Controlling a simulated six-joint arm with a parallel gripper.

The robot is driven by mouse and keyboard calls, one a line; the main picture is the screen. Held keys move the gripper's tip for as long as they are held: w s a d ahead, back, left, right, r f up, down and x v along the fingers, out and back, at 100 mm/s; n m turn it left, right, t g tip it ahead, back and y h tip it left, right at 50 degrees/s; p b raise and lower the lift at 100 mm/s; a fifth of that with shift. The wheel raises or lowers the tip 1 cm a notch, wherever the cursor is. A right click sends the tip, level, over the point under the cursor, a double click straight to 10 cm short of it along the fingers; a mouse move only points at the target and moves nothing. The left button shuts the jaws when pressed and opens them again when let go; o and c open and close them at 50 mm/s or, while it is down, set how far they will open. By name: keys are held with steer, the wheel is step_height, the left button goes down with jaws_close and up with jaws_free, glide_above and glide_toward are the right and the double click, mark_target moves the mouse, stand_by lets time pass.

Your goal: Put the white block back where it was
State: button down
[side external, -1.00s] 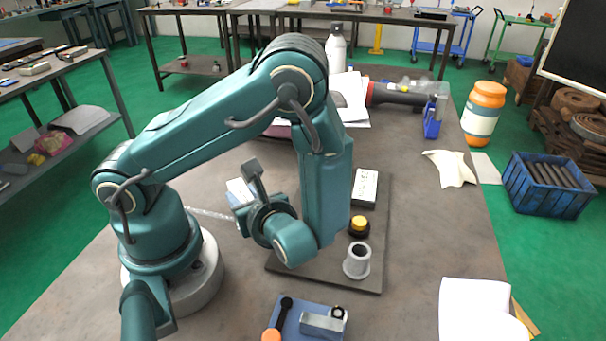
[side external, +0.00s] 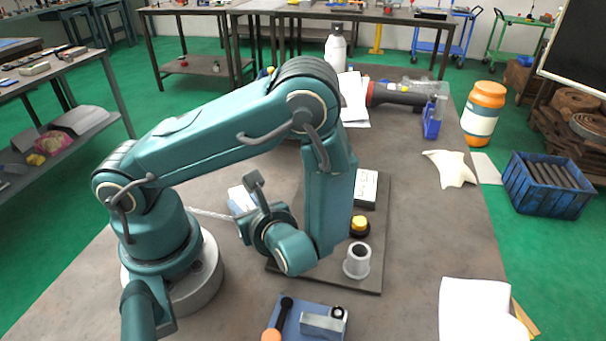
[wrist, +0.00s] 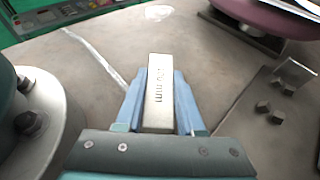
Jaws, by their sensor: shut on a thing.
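The white block (wrist: 159,92) is a long pale bar with dark lettering ending in "mm". It is held lengthwise between the two blue fingers of my gripper (wrist: 158,100) in the wrist view, with its far end near the fingertips. Bare tabletop shows around it. In the side view my gripper (side external: 241,199) is mostly hidden behind my wrist, and only a bit of white and blue shows, left of the dark plate (side external: 375,278). I cannot tell how high the block is above the table.
The plate carries a grey hollow cylinder (side external: 357,262), a yellow button (side external: 359,224) and a white box with dark marks (side external: 366,187). The wrist view shows a bracket with bolts (wrist: 270,108) at right and a purple round part (wrist: 262,18).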

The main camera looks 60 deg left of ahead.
steer(key=shift+f, duration=0.75)
steer(key=shift+c, duration=2.2)
jaws_free()
steer(key=shift+w+d, duration=0.1)
steer(key=shift+d, duration=0.05)
steer(key=shift+d+r, duration=0.15)
steer(key=shift+d, duration=0.15)
steer(key=shift+v, duration=2.15)
steer(key=shift+s+r, duration=0.1)
steer(key=shift+s, duration=0.1)
